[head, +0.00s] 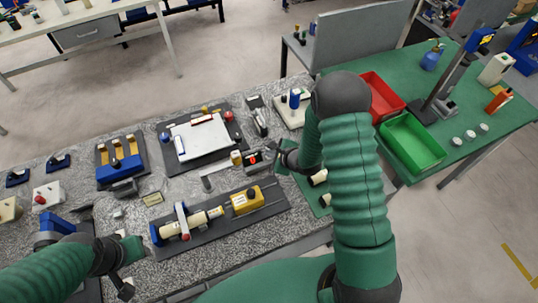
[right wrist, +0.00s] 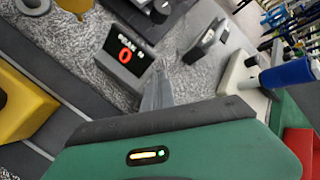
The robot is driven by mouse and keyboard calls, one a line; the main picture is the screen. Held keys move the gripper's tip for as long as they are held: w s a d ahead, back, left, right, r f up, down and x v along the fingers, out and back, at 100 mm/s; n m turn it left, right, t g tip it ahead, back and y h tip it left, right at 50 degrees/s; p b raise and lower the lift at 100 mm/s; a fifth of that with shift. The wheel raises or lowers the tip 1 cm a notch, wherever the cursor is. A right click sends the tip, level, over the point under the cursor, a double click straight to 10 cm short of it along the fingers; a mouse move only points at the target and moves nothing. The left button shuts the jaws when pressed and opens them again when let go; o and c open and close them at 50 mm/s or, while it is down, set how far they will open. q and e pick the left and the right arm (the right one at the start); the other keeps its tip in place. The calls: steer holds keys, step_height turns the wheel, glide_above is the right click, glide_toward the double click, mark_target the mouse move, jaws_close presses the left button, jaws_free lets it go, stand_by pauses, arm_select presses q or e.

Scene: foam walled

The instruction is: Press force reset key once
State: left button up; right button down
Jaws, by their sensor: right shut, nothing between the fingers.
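I cannot make out a reset key with certainty in either view. My right gripper (head: 274,152) is beside the readout, at its right.
A yellow box (head: 246,201) and a cylinder rig (head: 190,224) stand on a dark plate in front of the readout. A white board (head: 198,139) lies behind it. A red bin (head: 381,98) and a green bin (head: 410,146) are at the right. A blue-handled fixture (right wrist: 288,74) is nearby.

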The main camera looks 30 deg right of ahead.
steer(key=shift+r+p, duration=0.6)
steer(key=shift+r, duration=0.15)
step_height(320, 180, up, 5)
steer(key=p, duration=0.5)
steer(key=shift+r, duration=0.1)
stand_by(0.3)
